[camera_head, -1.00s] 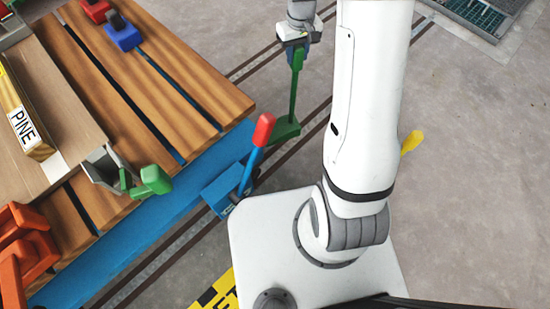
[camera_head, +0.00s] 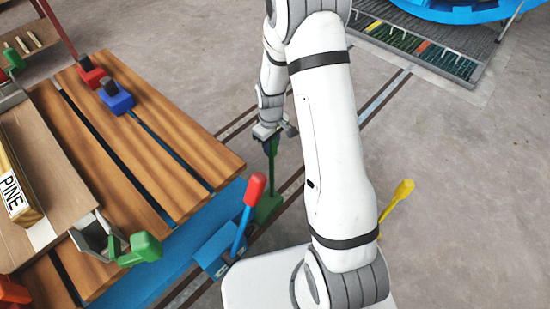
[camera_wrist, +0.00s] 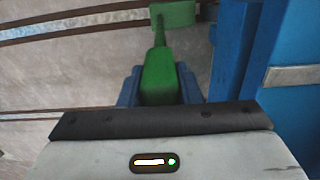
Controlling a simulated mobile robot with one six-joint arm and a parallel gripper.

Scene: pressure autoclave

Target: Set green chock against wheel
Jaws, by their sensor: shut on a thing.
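The green chock (camera_head: 268,206) has a block foot and a long upright handle. My gripper (camera_head: 270,143) is shut on the top of the handle, with the foot hanging below, beside the blue cart (camera_head: 180,255). In the wrist view, the blue fingertips of my gripper (camera_wrist: 160,88) flank the green handle, and the chock's foot (camera_wrist: 173,14) shows beyond, close to the cart's blue side (camera_wrist: 285,45). I cannot tell whether the foot touches the floor or a rail. No wheel can be clearly made out; the cart's underside is hidden.
A red-tipped blue lever (camera_head: 247,215) stands up from the cart near the chock. Dark rails (camera_head: 380,100) run along the floor. A yellow-handled thing (camera_head: 397,200) stands right of my arm. A grated tray (camera_head: 430,45) lies at the back right. Floor between is clear.

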